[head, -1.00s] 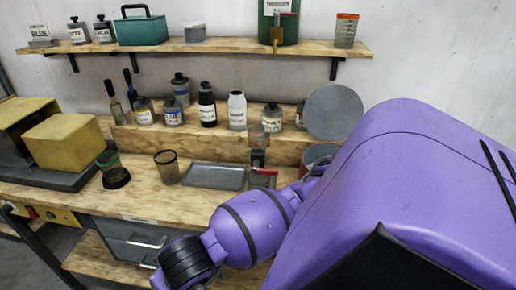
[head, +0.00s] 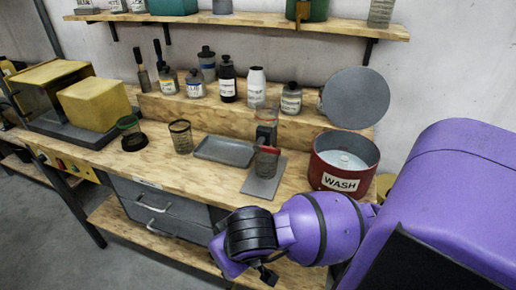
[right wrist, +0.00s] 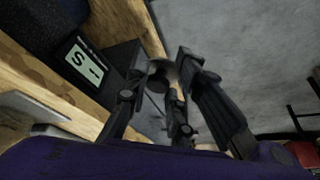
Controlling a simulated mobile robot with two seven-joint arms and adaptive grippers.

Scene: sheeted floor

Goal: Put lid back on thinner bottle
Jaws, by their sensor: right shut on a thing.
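On the raised back step stand several labelled bottles, most with dark caps. A pale bottle (head: 256,88) there shows no dark cap; its label is too small to read, so I cannot tell whether it is the thinner bottle. My right gripper (head: 266,274) is low in front of the bench, below and well apart from the bottles. In the right wrist view its dark fingers (right wrist: 168,95) are closed around a dark round piece (right wrist: 161,75), which looks like a lid but is partly hidden. My left gripper is not in view.
A red WASH pot (head: 340,172) stands at the bench's right, with a grey round disc (head: 355,98) behind it. A grey tray (head: 224,151), a mesh cup (head: 181,137) and a grey plate (head: 263,182) are on the bench. Yellow boxes (head: 95,103) sit at left.

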